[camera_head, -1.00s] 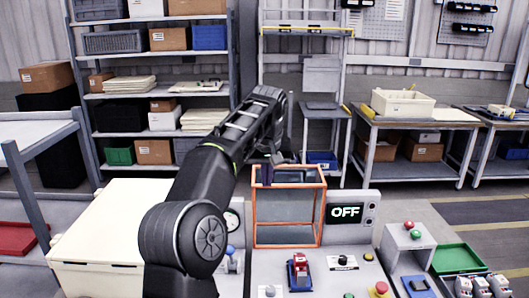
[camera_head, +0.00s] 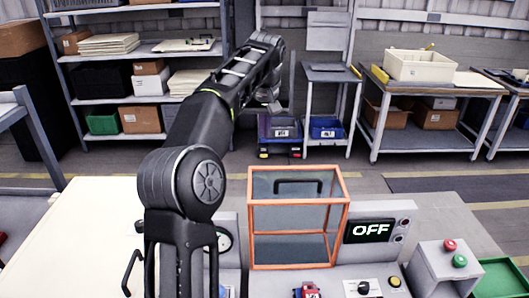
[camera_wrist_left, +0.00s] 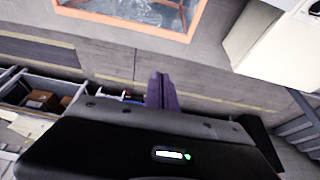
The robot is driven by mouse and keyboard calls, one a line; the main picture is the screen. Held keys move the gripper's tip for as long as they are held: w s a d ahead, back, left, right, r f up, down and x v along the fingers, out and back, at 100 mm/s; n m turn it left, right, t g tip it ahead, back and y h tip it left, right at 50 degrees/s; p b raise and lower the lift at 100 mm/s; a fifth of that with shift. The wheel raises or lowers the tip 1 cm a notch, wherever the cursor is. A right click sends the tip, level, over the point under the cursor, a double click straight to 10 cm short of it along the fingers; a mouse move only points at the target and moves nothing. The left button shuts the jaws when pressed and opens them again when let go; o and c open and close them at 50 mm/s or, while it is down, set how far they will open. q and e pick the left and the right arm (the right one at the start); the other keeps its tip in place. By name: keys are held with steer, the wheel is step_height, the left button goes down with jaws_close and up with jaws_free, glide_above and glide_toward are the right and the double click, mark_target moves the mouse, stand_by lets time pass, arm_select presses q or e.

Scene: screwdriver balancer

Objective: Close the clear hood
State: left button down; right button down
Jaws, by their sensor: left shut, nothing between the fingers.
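The clear hood (camera_head: 250,235) is a see-through box with an orange frame on the grey bench. Its black handle (camera_head: 298,183) shows at the upper part, behind or on the clear top panel. The hood looks like a whole box standing on the bench; I cannot tell whether its lower edge is fully seated. My left gripper (camera_head: 264,128) is beyond and above the hood's far top edge, apart from it. In the left wrist view its purple fingers (camera_wrist_left: 162,92) are together and empty, with the hood's orange frame (camera_wrist_left: 135,26) at the top. My right gripper is out of view.
A button box (camera_head: 447,265) and green tray (camera_head: 500,280) are at the right. A cream surface (camera_head: 85,240) lies left. Open floor lies behind.

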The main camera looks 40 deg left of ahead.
arm_select(q)
step_height(320, 180, down, 9)
steer(key=shift+s+d+f+p, duration=0.15)
steer(key=shift+s+d+p, duration=0.1)
steer(key=shift+p, duration=0.2)
stand_by(0.6)
